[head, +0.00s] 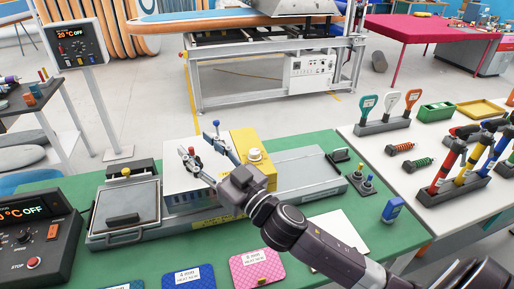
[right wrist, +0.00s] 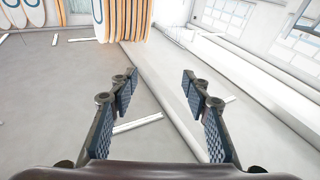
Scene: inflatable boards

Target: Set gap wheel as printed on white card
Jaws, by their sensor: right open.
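My right gripper (head: 203,152) reaches in over the white-topped machine housing (head: 182,180). Its fingers are spread, with nothing between them. A blank-looking white sheet (head: 347,231), possibly the white card, lies on the green table partly behind my right arm; no print is readable. My left gripper is out of view.
A grey lidded press (head: 125,208) and a control box (head: 38,240) reading OFF stand left on the green table (head: 205,248). Coloured pads, including a pink one (head: 256,268), lie in front. A white table (head: 436,150) with tool racks is at right.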

